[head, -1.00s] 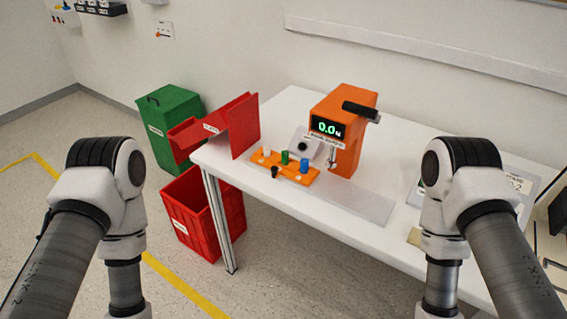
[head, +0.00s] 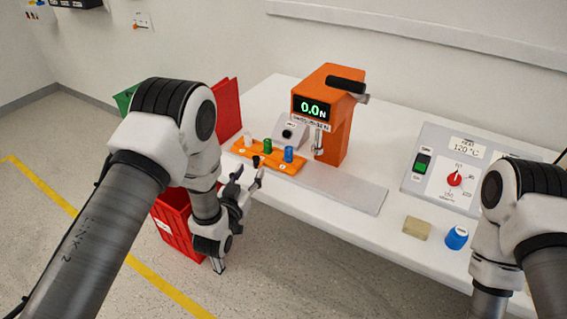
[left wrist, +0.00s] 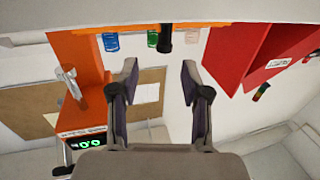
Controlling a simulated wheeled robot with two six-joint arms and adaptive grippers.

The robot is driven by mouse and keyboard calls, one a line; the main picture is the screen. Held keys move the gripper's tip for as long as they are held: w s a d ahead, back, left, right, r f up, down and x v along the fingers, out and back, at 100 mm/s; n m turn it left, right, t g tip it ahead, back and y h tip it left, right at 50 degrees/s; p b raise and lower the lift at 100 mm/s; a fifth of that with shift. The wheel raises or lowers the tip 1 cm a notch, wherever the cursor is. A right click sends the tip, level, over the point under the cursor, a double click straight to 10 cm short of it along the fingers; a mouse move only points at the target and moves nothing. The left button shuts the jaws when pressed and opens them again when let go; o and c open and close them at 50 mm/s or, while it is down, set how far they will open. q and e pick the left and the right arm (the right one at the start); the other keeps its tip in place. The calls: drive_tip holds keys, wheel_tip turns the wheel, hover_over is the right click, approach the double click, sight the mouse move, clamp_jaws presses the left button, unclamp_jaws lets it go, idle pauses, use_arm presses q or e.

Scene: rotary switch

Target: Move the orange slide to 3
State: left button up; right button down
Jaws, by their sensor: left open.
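The orange slide (head: 283,164) is a flat bar on the near edge of the white table, with a white, a green and a blue peg and a small black knob (head: 256,161). Its position number is too small to read. My left gripper (head: 249,177) is open and empty, just in front of and below the slide, apart from it. In the left wrist view, the slide (left wrist: 190,24) and black knob (left wrist: 164,40) show at the top, beyond the open left fingers (left wrist: 158,72). My right arm shows at the right edge, but its gripper is out of view.
An orange force tester (head: 335,135) reading 0.0 N stands behind the slide. A control panel (head: 430,185), a tan block (head: 417,228) and a blue knob (head: 456,238) lie on the right.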

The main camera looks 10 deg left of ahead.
sight(255, 160)
use_arm(q)
drive_tip(key=w+p, duration=0.1)
drive_tip(key=w, duration=0.6)
drive_tip(key=shift+w+r, duration=0.1)
drive_tip(key=shift+w, duration=0.05)
drive_tip(key=shift+c, duration=0.3)
clamp_jaws()
